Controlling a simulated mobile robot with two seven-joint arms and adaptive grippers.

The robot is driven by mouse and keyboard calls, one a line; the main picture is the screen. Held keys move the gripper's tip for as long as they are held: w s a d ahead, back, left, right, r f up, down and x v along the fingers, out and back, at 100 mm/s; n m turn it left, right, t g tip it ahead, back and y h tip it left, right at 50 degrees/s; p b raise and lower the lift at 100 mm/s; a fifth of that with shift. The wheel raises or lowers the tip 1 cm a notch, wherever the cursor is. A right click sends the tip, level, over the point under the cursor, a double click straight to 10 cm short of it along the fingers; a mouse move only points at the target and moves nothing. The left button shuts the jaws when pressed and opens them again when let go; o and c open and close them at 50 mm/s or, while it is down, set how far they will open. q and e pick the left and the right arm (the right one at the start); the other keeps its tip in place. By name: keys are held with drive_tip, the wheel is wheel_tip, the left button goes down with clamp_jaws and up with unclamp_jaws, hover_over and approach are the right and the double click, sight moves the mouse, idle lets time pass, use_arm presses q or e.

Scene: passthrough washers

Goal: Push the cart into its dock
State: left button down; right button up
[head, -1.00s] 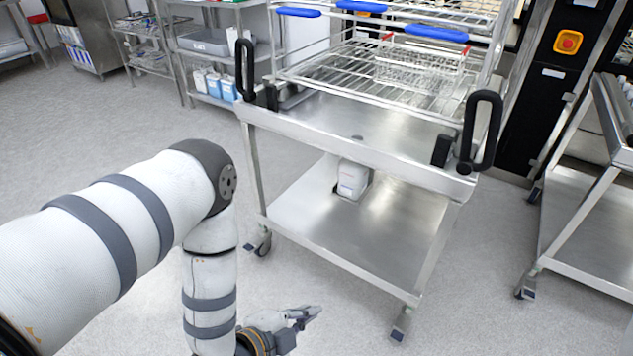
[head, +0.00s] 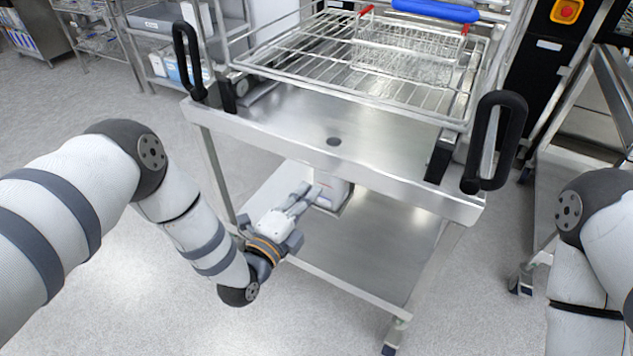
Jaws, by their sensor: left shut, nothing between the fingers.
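The steel cart (head: 330,150) stands in front of me, with a black upright handle at its left corner (head: 188,60) and another at its right corner (head: 494,140). A wire rack (head: 310,70) is at its top and a flat lower shelf (head: 370,250) below. My left gripper (head: 308,192) is shut and empty. In the picture it overlaps the lower shelf, below the cart's front edge and away from both handles; I cannot tell if it touches anything. My right arm shows at the right edge, but its gripper is out of view. I cannot make out the dock clearly.
A black panel with a red and yellow button (head: 566,11) stands behind the cart at right. Another steel cart (head: 570,130) stands close on the right. Steel shelving (head: 150,40) is at the back left. The grey floor (head: 60,120) at left is clear.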

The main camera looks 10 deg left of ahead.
sight(323, 174)
use_arm(q)
drive_tip(key=shift+x, duration=2.05)
